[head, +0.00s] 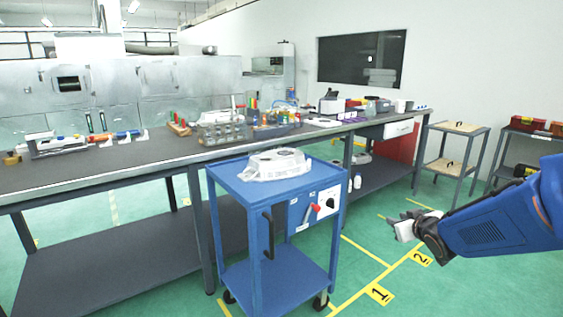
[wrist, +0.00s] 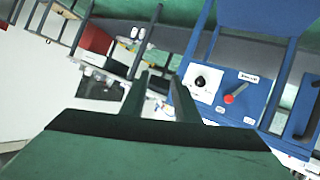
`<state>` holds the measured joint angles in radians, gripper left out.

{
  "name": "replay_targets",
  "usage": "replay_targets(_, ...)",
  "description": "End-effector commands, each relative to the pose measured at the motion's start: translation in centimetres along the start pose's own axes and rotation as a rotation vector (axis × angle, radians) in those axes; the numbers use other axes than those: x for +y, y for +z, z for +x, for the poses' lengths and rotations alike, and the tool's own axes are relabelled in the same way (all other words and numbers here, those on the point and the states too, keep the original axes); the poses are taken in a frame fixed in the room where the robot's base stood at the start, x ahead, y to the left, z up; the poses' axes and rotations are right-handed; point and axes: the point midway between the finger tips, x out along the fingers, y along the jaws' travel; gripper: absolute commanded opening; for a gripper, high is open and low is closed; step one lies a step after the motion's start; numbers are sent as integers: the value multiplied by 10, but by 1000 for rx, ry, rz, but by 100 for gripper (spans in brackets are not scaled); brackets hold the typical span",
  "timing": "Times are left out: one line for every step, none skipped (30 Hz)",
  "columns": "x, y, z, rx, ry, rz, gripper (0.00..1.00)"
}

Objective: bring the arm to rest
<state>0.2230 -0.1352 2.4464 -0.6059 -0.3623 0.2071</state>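My gripper (head: 393,227) is at the end of my blue arm at the right of the head view. It hangs in free air to the right of the blue cart, apart from it. In the wrist view my gripper's two dark fingers (wrist: 160,100) point away from the camera with a gap between them. Nothing shows between the fingers except the distant background. An aluminium casting (head: 274,164) lies on top of the blue cart (head: 233,180), away from my gripper.
The cart has a panel with a red lever (head: 314,207), also in the wrist view (wrist: 236,93). A long workbench (head: 90,170) with tools and parts stands behind it. Small shelf tables (head: 452,166) stand at the right. Green floor with yellow markings (head: 378,293) is clear between.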

Motion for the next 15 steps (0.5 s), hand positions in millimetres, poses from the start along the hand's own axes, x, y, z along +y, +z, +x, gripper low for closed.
replay_targets(0, -1, -14, -26, 21, 6, 28)
replay_targets(0, 0, -22, -45, 33, 12, 28)
replay_targets(0, 3, -32, -74, 48, 21, 28)
replay_targets(0, 6, -40, -94, 58, 26, 28)
replay_targets(0, 8, -49, -115, 68, 34, 28)
replay_targets(-2, 12, -60, -143, 78, 45, 28)
replay_targets(-3, 15, -68, -164, 84, 52, 28)
replay_targets(-4, 18, -77, -186, 91, 61, 28)
replay_targets(-6, 22, -88, -214, 97, 72, 28)
replay_targets(-9, 26, -97, -235, 100, 80, 28)
replay_targets(-11, 30, -106, -256, 103, 91, 28)
replay_targets(-14, 34, -118, -284, 105, 103, 28)
replay_targets(-17, 38, -128, -306, 105, 111, 28)
replay_targets(-21, 42, -137, -328, 103, 121, 28)
replay_targets(-26, 48, -149, -356, 100, 133, 28)
